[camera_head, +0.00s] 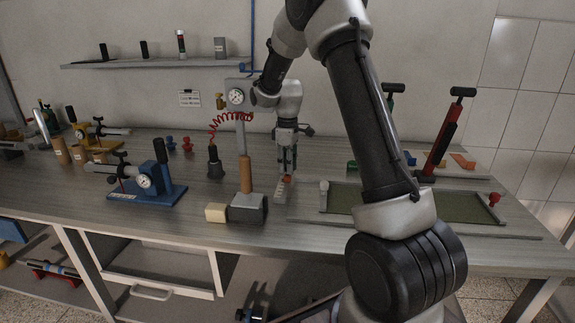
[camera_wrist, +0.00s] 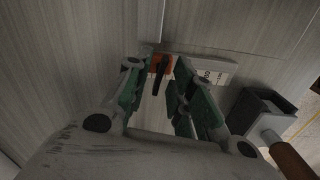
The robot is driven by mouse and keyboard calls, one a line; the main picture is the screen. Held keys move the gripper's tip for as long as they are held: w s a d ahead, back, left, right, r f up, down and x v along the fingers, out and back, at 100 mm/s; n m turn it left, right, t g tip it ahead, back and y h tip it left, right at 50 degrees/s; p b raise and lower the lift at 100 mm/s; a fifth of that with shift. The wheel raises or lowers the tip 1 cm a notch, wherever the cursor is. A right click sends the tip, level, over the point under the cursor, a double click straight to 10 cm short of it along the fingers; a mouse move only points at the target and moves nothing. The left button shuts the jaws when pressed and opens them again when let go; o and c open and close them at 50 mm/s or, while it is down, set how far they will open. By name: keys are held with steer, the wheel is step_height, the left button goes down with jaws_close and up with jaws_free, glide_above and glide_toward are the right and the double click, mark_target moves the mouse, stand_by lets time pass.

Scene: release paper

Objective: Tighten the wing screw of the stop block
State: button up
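My gripper (camera_head: 286,158) points down over the bench, just above a small orange block (camera_head: 287,179) on a pale strip (camera_head: 280,194). In the wrist view, the orange block (camera_wrist: 160,64) shows beyond the fingertips, with a dark, elongated piece in front of it that looks like the wing screw (camera_wrist: 162,76). My gripper's green-lined fingers (camera_wrist: 155,88) stand apart, one on each side of this dark piece. The left finger has a clear gap to it. The right finger is close, and I cannot tell whether it touches. The orange block appears to be the stop block.
A pale printed strip (camera_wrist: 215,70) runs right from the orange block. A green mat (camera_head: 455,208) in a frame lies right. A blue gauge fixture (camera_head: 150,188) stands further left.

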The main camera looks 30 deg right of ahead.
jaws_close()
steer(key=shift+m, duration=0.3)
steer(key=m, duration=1)
steer(key=shift+m, duration=0.4)
steer(key=m, duration=0.3)
steer(key=shift+m, duration=0.4)
steer(key=m, duration=1)
steer(key=shift+m, duration=2.2)
